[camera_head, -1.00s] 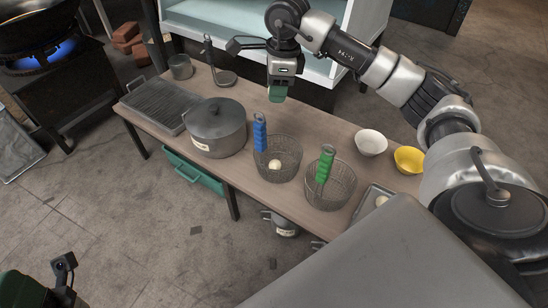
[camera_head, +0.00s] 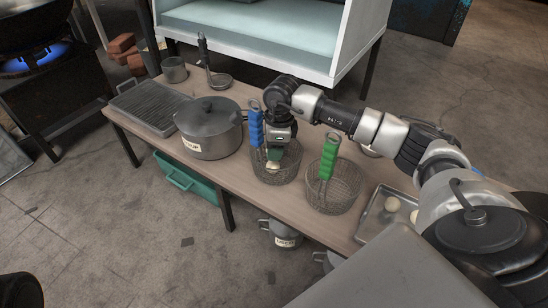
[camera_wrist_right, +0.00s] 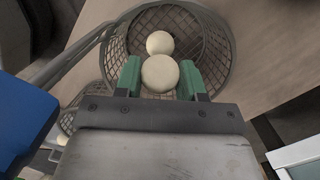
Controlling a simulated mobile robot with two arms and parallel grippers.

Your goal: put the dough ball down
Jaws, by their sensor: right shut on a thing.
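My right gripper (camera_head: 274,160) is shut on a pale dough ball (camera_wrist_right: 160,73), held between the green fingers. The gripper is low over the mesh basket with the blue handle (camera_head: 256,128), with its fingertips at or inside the rim. The basket mesh (camera_wrist_right: 206,48) surrounds the held ball in the wrist view. A second dough ball (camera_wrist_right: 159,42) lies in that basket, close beside or touching the held one; I cannot tell which. My left gripper is not in view.
The basket with the green handle (camera_head: 329,156) stands just right. A tray (camera_head: 369,232) holds dough balls (camera_head: 391,203) further right. A lidded pot (camera_head: 210,128) is close on the left, with a ridged grill plate (camera_head: 150,107) beyond. My right arm hides the bowls mostly.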

